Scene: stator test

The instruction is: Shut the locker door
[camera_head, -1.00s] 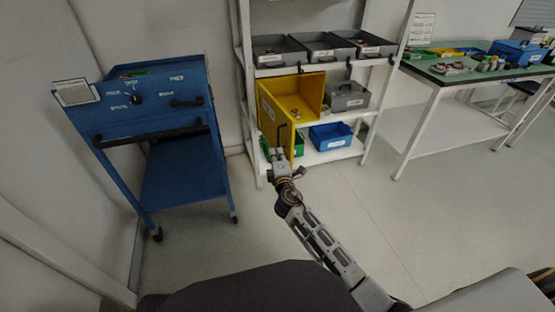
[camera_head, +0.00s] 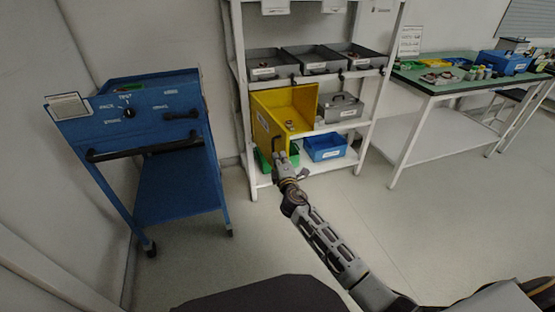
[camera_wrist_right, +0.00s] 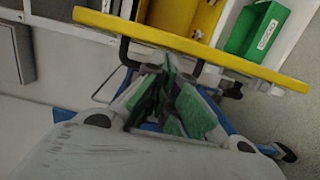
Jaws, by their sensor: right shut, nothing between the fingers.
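The yellow locker (camera_head: 303,98) stands on the middle shelf of the white rack, with its door (camera_head: 265,122) swung open toward me at its left side. A small part sits inside the locker. My right gripper (camera_head: 279,158) is at the lower free edge of the door, near its dark handle (camera_head: 279,143). In the right wrist view, the door (camera_wrist_right: 190,45) crosses the top edge-on, and the shut fingers (camera_wrist_right: 170,105) are close to the dark handle, with nothing held. I cannot tell whether they touch it. My left gripper is out of view.
A green bin (camera_head: 292,157) and a blue bin (camera_head: 326,146) sit on the shelf below. A grey case (camera_head: 341,107) stands right of the locker. A blue cart (camera_head: 180,185) stands to the left. The floor (camera_head: 340,200) in front is clear.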

